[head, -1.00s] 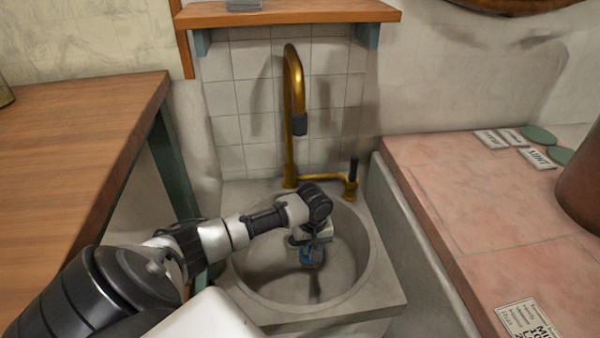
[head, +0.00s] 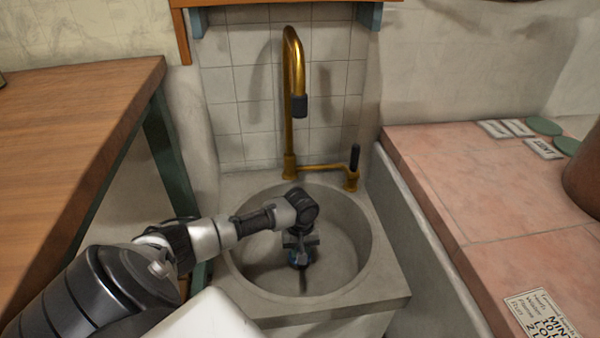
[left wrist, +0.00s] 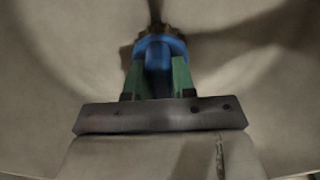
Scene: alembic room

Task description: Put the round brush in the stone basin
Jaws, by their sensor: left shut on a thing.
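The round brush shows as a small blue piece (head: 301,259) under my left gripper, inside the stone basin (head: 363,240). In the left wrist view the brush (left wrist: 158,48) has a blue body with a brownish rim at its far end. My left gripper (head: 300,246) is shut on the brush, its two green fingers on either side of it. The grey basin wall and floor fill the left wrist view around it. I cannot tell whether the brush touches the basin floor. My right gripper is not in view.
A brass tap (head: 290,110) rises behind the basin, with a dark-handled lever (head: 354,165) at its right. A wooden table (head: 70,150) stands at left. A pink tiled counter (head: 470,200) with labels lies at right.

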